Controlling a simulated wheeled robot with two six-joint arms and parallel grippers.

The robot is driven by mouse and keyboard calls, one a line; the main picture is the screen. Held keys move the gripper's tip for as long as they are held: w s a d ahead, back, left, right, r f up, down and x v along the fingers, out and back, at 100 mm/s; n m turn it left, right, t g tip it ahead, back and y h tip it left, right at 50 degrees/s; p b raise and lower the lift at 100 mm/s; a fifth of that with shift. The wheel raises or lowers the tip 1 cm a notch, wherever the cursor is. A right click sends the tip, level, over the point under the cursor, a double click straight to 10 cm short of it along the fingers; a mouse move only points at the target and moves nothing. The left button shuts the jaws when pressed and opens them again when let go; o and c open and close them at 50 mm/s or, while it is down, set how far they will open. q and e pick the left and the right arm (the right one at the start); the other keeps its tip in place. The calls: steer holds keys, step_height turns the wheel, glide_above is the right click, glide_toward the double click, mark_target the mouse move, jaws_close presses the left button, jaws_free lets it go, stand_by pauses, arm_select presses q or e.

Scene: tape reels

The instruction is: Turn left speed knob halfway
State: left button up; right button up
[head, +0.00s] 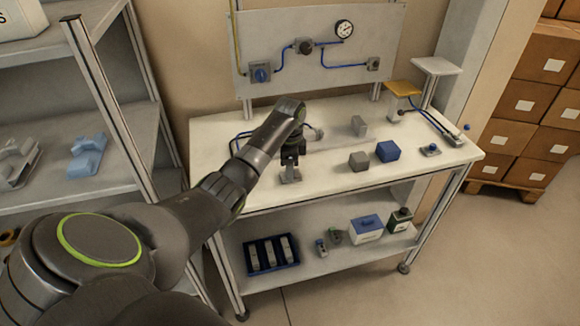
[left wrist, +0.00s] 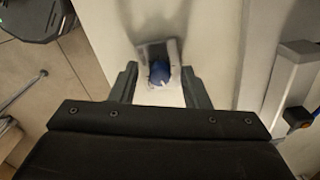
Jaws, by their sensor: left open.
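The left knob shows in the left wrist view as a round blue cap (left wrist: 159,72) on a grey-white mount. My left gripper (left wrist: 160,88) is open, with one finger on each side of the knob in that view. I cannot tell whether the fingers touch it. In the head view my left gripper (head: 290,164) points down over a small grey base (head: 290,176) near the table's front left; the knob's cap is hidden there. A similar small unit with a blue knob (head: 431,149) sits at the table's right. My right gripper is not in view.
The white table (head: 330,185) also holds grey blocks (head: 358,160), a blue block (head: 388,151) and a yellow-topped stand (head: 403,88). A panel (head: 350,75) with a gauge (head: 344,29) and blue tubing stands behind. A shelf rack (head: 60,110) stands left.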

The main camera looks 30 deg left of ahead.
arm_select(q)
jaws_close()
steer(key=shift+r+n+p, duration=0.25)
steer(key=shift+n+p, duration=0.25)
steer(key=shift+p, duration=0.3)
steer(key=n+p, duration=0.3)
steer(key=shift+p, duration=0.35)
steer(key=n+p, duration=0.2)
steer(key=n, duration=0.1)
steer(key=n+p, duration=0.2)
steer(key=shift+d+n, duration=0.1)
steer(key=shift+n, duration=0.2)
steer(key=shift+f+n+p, duration=0.15)
steer(key=shift+n+p, duration=0.75)
steer(key=shift+n, duration=1.4)
